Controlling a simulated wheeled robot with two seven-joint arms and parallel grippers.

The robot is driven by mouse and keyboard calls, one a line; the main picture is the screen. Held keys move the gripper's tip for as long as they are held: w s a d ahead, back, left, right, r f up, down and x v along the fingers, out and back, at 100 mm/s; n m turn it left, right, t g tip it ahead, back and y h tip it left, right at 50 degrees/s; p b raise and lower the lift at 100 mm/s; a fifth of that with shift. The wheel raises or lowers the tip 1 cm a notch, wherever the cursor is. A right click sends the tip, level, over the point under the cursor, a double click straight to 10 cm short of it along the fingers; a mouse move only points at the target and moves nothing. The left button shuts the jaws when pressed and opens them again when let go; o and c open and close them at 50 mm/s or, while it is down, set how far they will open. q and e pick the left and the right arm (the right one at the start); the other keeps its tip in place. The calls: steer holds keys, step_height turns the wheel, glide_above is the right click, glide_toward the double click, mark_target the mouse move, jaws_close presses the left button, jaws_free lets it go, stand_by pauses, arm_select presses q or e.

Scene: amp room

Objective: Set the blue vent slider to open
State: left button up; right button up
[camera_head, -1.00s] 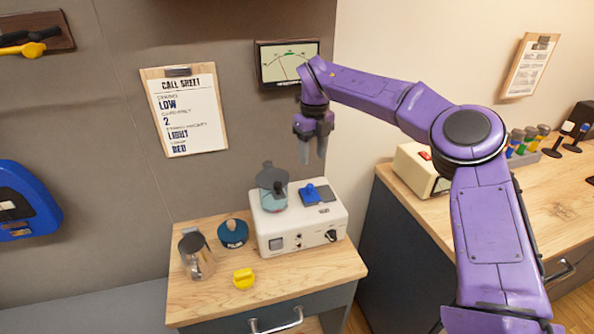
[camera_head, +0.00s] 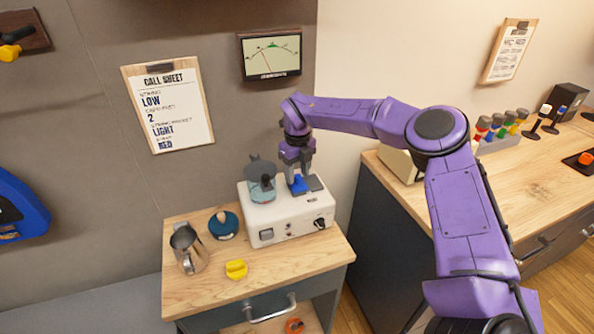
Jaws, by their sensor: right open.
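The blue vent slider (camera_head: 300,186) sits on a dark plate on top of a cream box (camera_head: 270,223), which stands on the small wooden-topped cabinet. My right gripper (camera_head: 297,180) points down directly over the slider, with its fingertips at or just above it. The jaws are open; whether they touch the slider I cannot tell at this size. The gripper hides part of the slider and its plate. My left gripper does not show.
A glass pot (camera_head: 262,182) stands on the box just left of my gripper. A metal jug (camera_head: 188,250), a round dark blue item (camera_head: 223,224) and a yellow knob (camera_head: 236,270) stand on the cabinet top (camera_head: 200,295). A meter (camera_head: 271,55) hangs on the wall behind.

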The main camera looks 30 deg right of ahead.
mark_target(314, 181)
jaws_close()
steer(key=d, duration=0.2)
steer(key=s+d, duration=0.1)
steer(key=d, duration=0.2)
steer(key=shift+d, duration=0.2)
steer(key=shift+a, duration=0.1)
steer(key=shift+c, duration=0.3)
jaws_free()
steer(key=shift+o, duration=0.3)
steer(key=shift+s+d, duration=0.15)
steer(key=shift+d, duration=0.1)
steer(key=shift+a+r, duration=0.15)
step_height(314, 181, up, 10)
steer(key=b, duration=0.1)
steer(key=shift+r+b, duration=0.15)
steer(key=shift+b, duration=0.25)
